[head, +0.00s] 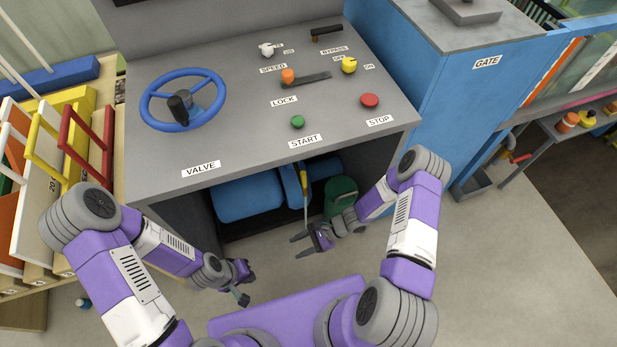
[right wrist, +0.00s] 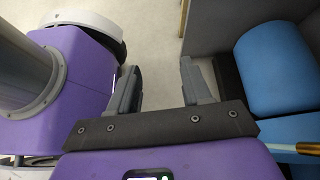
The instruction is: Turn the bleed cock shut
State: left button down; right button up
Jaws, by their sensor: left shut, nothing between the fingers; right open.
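A small red lever (head: 520,158) on a pipe fitting shows at the right, beside the blue gate housing and above a grey trough. It may be the bleed cock; no label on it can be read, and its exact setting is too small to tell. My left gripper (head: 244,297) is shut and empty, low in front of the console. My right gripper (head: 299,246) is open and empty, in front of the console's open underside, well to the left of the red lever. In the right wrist view its open fingers (right wrist: 158,78) have only floor between them.
The console (head: 240,130) carries a blue valve wheel (head: 155,112), knobs and buttons. Blue machinery (head: 250,197) and a yellow rod (head: 304,182) sit beneath it. The gate housing (head: 440,80) stands right, a rack of boards (head: 50,180) left. Floor at lower right is clear.

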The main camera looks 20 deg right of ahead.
jog(key=w+d+r+m+t+y, duration=0.1)
jog(key=w+d+m+t+y, duration=0.1)
jog(key=w+d+m+t, duration=0.5)
jog(key=m+t+h, duration=0.3)
jog(key=m+t, duration=0.2)
jog(key=t, duration=0.2)
send_near(304, 179)
jog(key=w, duration=0.1)
jog(key=b+x, duration=0.1)
jog(key=x, duration=0.6)
jog(key=shift+w+a, duration=0.15)
jog(key=shift+w, duration=0.15)
jog(key=shift+f, duration=0.1)
grip_shut()
